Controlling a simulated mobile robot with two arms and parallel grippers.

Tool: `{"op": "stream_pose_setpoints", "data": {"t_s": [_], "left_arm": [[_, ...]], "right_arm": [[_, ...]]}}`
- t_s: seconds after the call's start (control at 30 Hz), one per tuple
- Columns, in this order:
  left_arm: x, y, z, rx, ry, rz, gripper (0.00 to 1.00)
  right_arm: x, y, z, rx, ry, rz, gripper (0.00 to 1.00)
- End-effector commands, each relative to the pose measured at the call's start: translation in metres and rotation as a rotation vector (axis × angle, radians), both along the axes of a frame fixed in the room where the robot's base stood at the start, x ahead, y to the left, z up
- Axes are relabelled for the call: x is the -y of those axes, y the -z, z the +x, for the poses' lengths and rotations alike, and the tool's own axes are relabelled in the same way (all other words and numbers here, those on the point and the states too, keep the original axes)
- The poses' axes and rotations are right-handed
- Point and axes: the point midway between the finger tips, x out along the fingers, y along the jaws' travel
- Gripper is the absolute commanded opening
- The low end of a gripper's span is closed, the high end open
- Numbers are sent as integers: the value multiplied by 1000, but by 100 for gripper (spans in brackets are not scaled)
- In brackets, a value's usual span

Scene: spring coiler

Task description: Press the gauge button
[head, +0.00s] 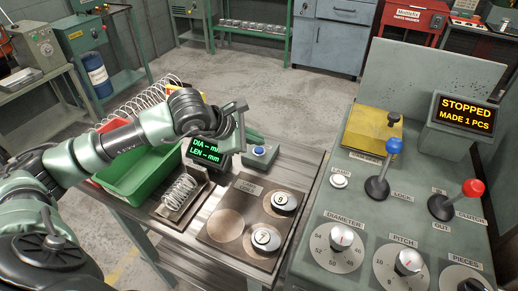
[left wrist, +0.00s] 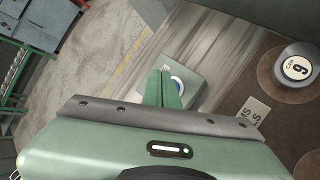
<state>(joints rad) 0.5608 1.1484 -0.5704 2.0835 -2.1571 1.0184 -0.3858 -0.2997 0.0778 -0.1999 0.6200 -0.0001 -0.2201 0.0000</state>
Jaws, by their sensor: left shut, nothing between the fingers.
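The gauge button is a blue cap (head: 259,150) on a small grey box at the back of the bench, beside the gauge display (head: 204,152). The display reads DIA and LEN with dashes. A coiled spring (head: 180,192) lies on the gauge plate in front of the display. My left gripper (head: 242,138) is shut and empty, close to the button box on its left in the head view. In the left wrist view, the shut fingers (left wrist: 164,88) partly cover the button (left wrist: 177,84) on its box (left wrist: 198,72). I cannot tell whether they touch it. My right gripper is out of view.
A dark plate (head: 222,224) holds numbered cams (head: 285,201) in front of the button. A green bin (head: 130,180) stands left, below my arm. The coiler panel (head: 400,215) with levers and knobs stands right; its screen (head: 465,113) reads STOPPED, MADE 1 PCS.

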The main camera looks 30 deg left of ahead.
Motion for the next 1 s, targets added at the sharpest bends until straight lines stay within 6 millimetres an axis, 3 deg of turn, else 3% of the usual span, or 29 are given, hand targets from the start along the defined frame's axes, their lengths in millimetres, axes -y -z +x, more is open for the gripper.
{"op": "stream_pose_setpoints", "data": {"t_s": [0.77,1.0], "left_arm": [[0,0,0,0,0,0,0],[0,7,0,0,1,-1,0]], "right_arm": [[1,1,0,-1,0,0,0],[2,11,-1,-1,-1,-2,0]]}}
